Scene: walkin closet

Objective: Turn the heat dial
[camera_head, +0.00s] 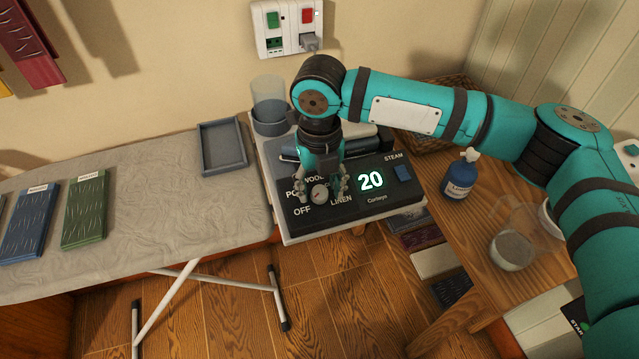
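The heat dial (319,194) is a small round pale knob on the dark control panel (345,209) of the steam station. Labels such as OFF and LINEN surround it, some partly covered. A green display (371,181) reads 20, with a blue STEAM button (403,173) to its right. My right gripper (321,190) points down over the panel, with one finger on each side of the dial. The fingers are spread; whether they touch the dial, I cannot tell. My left gripper is out of view.
An ironing board (140,215) with a grey tray (222,146) and folded cloths (85,210) lies to the left. A blue bottle (460,179) and a clear measuring cup (512,250) stand on the wooden table at right. A wall socket (287,28) is behind.

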